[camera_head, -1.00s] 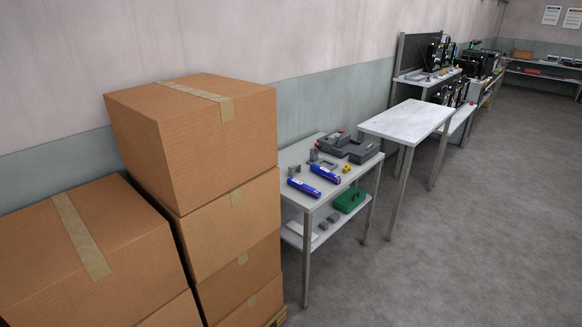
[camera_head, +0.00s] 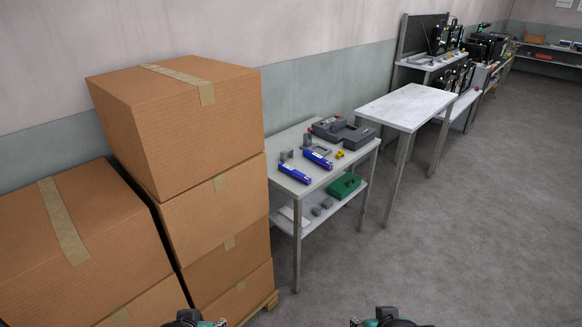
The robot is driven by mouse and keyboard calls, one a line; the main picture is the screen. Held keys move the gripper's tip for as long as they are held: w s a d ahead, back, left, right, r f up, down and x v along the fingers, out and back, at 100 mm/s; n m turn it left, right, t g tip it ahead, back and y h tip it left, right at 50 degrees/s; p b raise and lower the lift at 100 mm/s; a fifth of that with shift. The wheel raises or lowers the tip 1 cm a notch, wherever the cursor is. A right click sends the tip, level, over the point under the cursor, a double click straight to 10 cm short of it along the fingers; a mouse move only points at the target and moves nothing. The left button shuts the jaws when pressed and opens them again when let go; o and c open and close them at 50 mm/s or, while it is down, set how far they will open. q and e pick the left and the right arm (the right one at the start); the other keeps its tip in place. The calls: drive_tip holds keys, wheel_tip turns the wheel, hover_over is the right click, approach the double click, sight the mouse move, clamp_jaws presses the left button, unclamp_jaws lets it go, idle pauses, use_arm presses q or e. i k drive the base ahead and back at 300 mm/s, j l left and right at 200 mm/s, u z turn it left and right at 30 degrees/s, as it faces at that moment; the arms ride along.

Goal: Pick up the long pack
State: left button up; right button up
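Two blue-and-white packs lie on the grey table (camera_head: 285,182) against the wall. The nearer pack (camera_head: 295,174) is at the table's left front, and the other pack (camera_head: 318,160) lies just behind it to the right. I cannot tell from here which is the longer. Parts of my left gripper (camera_head: 195,319) and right gripper (camera_head: 388,317) show at the bottom edge, black and teal. Both are far from the packs. Their fingers are not clear, so I cannot tell whether they are open or shut.
Stacked cardboard boxes (camera_head: 180,120) on a pallet stand left of the table. A dark grey case (camera_head: 343,133) and small parts share the tabletop. A green case (camera_head: 343,186) sits on the lower shelf. An empty white table (camera_head: 408,105) stands beyond. The floor at right is clear.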

sight(306, 179)
drive_tip(key=i+l+u, duration=0.15)
drive_tip(key=u, duration=0.3)
drive_tip(key=i+l+u, duration=0.15)
drive_tip(key=u, duration=0.35)
drive_tip(key=i+l+u, duration=0.1)
drive_tip(key=l+u, duration=0.15)
drive_tip(key=u, duration=0.2)
drive_tip(key=i+l+u, duration=0.3)
drive_tip(key=l, duration=1.1)
drive_tip(key=l+u, duration=0.35)
drive_tip(key=l, duration=1.7)
drive_tip(key=k, duration=0.05)
